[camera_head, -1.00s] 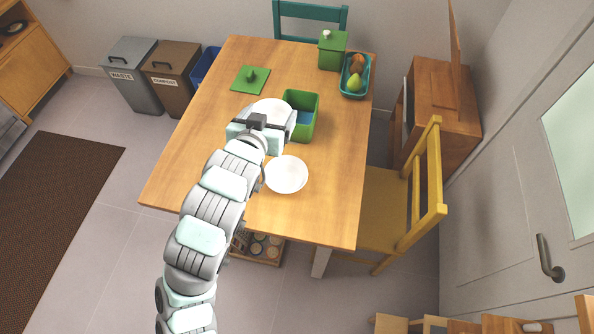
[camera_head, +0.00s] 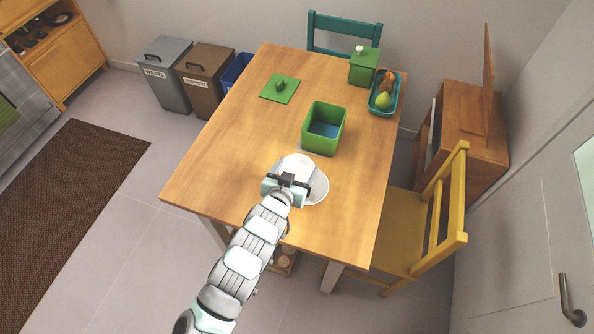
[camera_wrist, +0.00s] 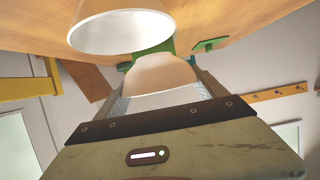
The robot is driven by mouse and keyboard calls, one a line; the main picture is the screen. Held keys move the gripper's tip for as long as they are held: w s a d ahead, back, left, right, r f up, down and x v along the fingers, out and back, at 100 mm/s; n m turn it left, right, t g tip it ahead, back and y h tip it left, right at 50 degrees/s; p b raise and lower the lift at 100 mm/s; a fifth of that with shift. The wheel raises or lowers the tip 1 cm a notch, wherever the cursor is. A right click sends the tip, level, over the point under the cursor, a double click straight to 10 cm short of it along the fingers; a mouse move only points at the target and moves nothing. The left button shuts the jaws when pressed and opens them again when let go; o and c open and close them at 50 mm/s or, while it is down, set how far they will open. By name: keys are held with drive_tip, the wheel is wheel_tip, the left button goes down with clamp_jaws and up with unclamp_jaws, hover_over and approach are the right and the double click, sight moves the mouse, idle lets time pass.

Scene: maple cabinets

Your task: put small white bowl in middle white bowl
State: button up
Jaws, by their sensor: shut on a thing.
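My gripper (camera_head: 292,176) is shut on the small white bowl (camera_head: 299,164) and holds it over the table. In the wrist view the small white bowl (camera_wrist: 160,75) shows between the fingers. The middle white bowl (camera_head: 319,190) stands on the table, partly hidden behind the held bowl and my gripper. In the head view the held bowl overlaps the upper left of the middle bowl. In the wrist view the middle white bowl (camera_wrist: 120,32) is at upper left, beside the held bowl; I cannot tell the height gap between them.
On the wooden table (camera_head: 235,150) stand an open green box (camera_head: 315,137), a green lid (camera_head: 279,89), a lidded green canister (camera_head: 363,70) and a teal fruit tray (camera_head: 382,108). A yellow chair (camera_head: 405,225) is at the right. The table's left side is clear.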

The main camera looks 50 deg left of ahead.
drive_tip(key=shift+f, duration=0.7)
drive_tip(key=shift+f, duration=0.1)
drive_tip(key=shift+f, duration=0.35)
drive_tip(key=shift+f, duration=0.1)
drive_tip(key=o, duration=1.6)
drive_tip(key=shift+c, duration=0.2)
drive_tip(key=shift+r, duration=0.3)
drive_tip(key=p+v, duration=0.1)
drive_tip(key=v, duration=1.1)
drive_tip(key=shift+r, duration=0.3)
